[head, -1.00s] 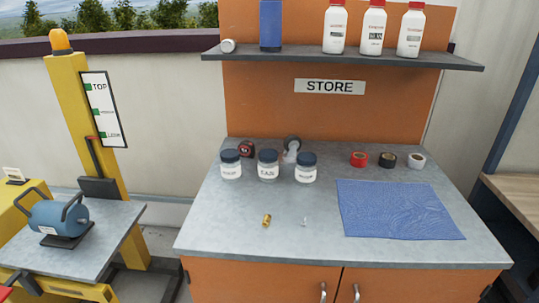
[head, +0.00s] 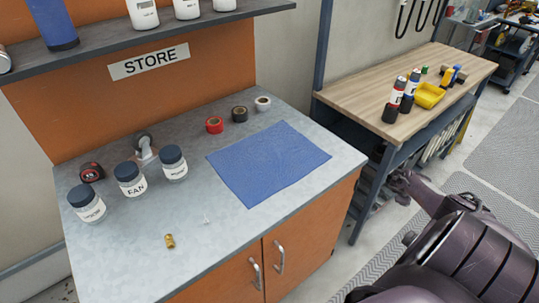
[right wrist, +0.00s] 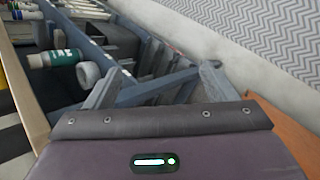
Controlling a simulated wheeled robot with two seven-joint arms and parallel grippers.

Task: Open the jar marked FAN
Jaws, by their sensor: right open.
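Three small clear jars with dark lids and white labels stand in a row at the left of the grey worktop (head: 190,235). The middle jar reads FAN (head: 130,181) and stands upright with its lid on. Another jar (head: 87,205) is to its left and one (head: 173,164) to its right; I cannot read their labels. My right gripper (right wrist: 157,84) is open and empty in the right wrist view. In the head view my right arm is low at the right, beside the worktop and far from the jars. My left gripper is out of view.
A blue mat (head: 268,163) lies right of the jars. Tape rolls (head: 240,114), a tape measure (head: 91,172) and a brass fitting (head: 170,241) are on the worktop. A shelf (head: 190,30) overhangs the back. A wooden bench (head: 375,88) stands at the right.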

